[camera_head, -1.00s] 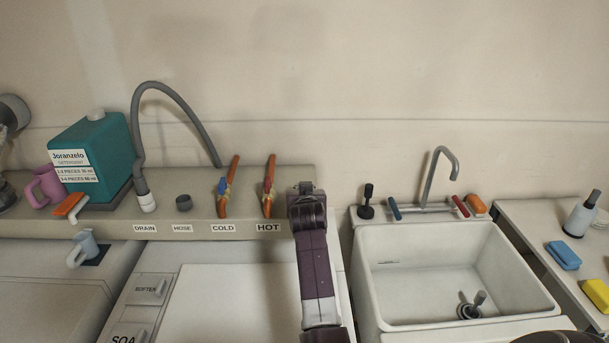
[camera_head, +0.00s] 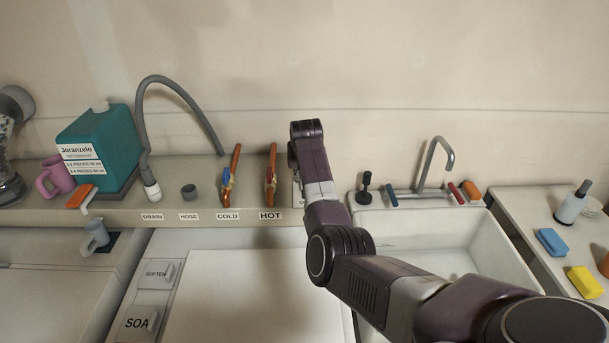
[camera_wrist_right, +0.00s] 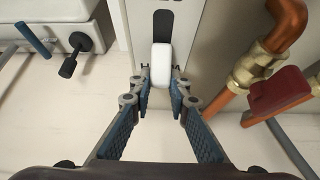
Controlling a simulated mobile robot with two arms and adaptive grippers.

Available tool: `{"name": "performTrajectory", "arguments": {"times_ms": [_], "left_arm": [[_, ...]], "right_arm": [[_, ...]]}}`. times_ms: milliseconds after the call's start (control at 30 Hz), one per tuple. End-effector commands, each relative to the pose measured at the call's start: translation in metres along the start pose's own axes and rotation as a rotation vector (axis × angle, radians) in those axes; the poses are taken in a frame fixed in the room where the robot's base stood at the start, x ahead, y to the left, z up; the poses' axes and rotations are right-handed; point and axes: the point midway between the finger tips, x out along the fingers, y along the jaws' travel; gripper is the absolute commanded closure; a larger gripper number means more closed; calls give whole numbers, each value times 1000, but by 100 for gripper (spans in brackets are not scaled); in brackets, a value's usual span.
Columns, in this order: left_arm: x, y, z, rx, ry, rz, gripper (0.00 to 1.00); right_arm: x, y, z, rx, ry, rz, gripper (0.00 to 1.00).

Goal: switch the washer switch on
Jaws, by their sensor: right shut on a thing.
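The washer switch is a pale upright plate (camera_wrist_right: 150,30) with a dark slot and a white lever (camera_wrist_right: 161,62), in the right wrist view. My right gripper (camera_wrist_right: 160,92) has its two blue-padded fingers on either side of the lever's end and is shut on it. In the head view my right arm reaches in from the lower right to the wall beside the HOT valve. It hides its gripper and most of the switch plate; only a pale edge (camera_head: 298,194) shows. My left gripper is not in view.
The HOT valve (camera_head: 271,180) with its red handle (camera_wrist_right: 280,92) stands close beside the switch. The COLD valve (camera_head: 230,180) is farther left. A sink (camera_head: 385,232) with a faucet (camera_head: 430,165) is on the right. A teal detergent jug (camera_head: 108,150) stands at left.

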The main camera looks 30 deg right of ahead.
Motion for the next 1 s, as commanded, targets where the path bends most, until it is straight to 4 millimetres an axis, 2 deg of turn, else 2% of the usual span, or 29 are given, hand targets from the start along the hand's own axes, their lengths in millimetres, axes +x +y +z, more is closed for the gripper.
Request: {"name": "performTrajectory", "arguments": {"times_ms": [33,667,700,800,867,1000], "left_arm": [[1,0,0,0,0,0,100],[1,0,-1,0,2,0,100],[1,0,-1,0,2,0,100],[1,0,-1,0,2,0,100],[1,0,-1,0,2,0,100],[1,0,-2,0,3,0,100]], "right_arm": [[4,0,5,-1,-23,2,100],[6,0,7,-3,-60,2,100],[6,0,7,-3,-60,2,82],[6,0,6,-3,-57,2,71],[5,0,5,-2,-54,2,65],[4,0,3,-2,-51,1,65]]}}
